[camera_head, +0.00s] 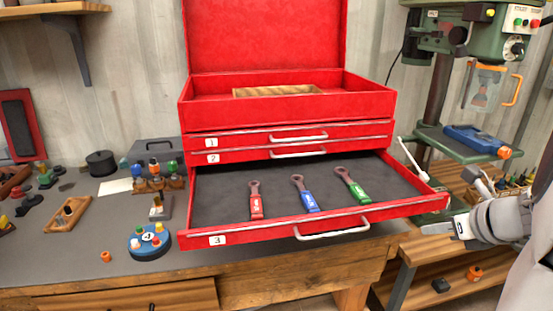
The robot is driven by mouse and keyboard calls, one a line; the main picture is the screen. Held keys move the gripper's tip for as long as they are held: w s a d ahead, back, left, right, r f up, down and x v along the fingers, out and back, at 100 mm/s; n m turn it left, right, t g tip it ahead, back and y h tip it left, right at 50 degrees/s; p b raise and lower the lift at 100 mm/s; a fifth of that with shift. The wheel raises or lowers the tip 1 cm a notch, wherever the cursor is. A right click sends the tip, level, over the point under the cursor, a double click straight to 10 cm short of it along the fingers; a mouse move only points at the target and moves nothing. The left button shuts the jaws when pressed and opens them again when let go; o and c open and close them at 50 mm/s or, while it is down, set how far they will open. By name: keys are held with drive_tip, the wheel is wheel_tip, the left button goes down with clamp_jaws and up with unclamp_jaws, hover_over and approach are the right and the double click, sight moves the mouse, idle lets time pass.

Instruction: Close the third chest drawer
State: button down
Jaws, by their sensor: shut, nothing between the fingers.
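A red tool chest (285,111) stands on the workbench with its lid up. Its third drawer (273,231), labelled 3, is pulled out toward me and has a silver bar handle (332,230) on its front. Inside lie three wrenches, with a red (256,205), a blue (308,199) and a green (355,188) handle. Drawers 1 (240,141) and 2 (240,154) are shut. My gripper (458,227) is at the right, beyond the drawer's right front corner and apart from it. It is shut and empty, its tips pointing left.
A blue round holder (149,243) sits left of the open drawer. Small tools and blocks lie on the left bench. A wooden shelf (430,248) is below my gripper.

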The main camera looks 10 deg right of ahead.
drive_tip(key=w, duration=0.2)
drive_tip(key=w+f, duration=0.1)
drive_tip(key=w, duration=0.2)
drive_tip(key=shift+w+f, duration=0.2)
